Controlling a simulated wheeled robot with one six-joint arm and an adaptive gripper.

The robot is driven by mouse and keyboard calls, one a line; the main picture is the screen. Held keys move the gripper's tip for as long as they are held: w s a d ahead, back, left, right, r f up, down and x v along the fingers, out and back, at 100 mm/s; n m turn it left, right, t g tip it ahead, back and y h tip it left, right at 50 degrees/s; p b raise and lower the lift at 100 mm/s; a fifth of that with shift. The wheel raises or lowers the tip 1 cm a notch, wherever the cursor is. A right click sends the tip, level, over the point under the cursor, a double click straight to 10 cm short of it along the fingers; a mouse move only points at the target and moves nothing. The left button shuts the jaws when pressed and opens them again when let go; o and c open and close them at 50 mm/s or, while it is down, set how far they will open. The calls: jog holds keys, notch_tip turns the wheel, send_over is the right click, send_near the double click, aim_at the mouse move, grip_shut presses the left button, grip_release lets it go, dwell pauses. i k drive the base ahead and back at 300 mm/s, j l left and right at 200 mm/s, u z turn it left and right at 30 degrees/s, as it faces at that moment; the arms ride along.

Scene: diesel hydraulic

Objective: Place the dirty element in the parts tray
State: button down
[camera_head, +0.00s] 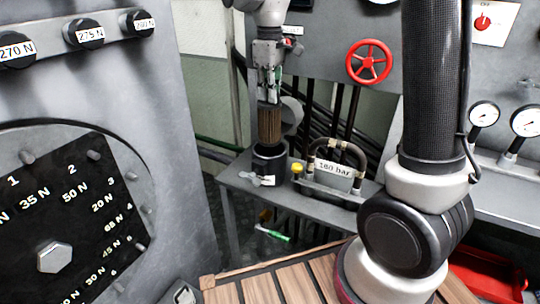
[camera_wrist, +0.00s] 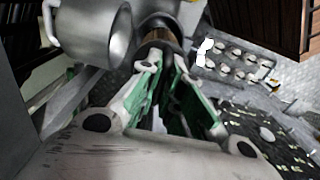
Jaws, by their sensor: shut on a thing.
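The brown pleated element (camera_head: 269,125) stands upright under my gripper (camera_head: 271,92), directly over a black cylindrical housing (camera_head: 268,162) on the grey bench. My gripper points down and is shut on the element's top. I cannot tell whether the element's lower end is clear of the housing. In the wrist view, the green-padded fingers (camera_wrist: 165,68) meet at the brown element (camera_wrist: 160,36), which is mostly hidden. A red tray (camera_head: 490,278) shows partly at the lower right, behind my arm; I cannot tell whether it is the parts tray.
A grey metal cup-shaped part (camera_head: 291,113) is close beside the element; it looms large in the wrist view (camera_wrist: 108,35). A "180 bar" block (camera_head: 334,169) with hoses stands right of the housing. A red handwheel (camera_head: 368,62) and gauges (camera_head: 484,114) are behind. A slatted wooden surface (camera_head: 290,284) lies in front.

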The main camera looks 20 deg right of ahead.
aim_at(475, 281)
jog(key=k+j, duration=0.45)
jog(key=j, duration=0.25)
jog(key=k+j, duration=0.25)
jog(key=j, duration=0.1)
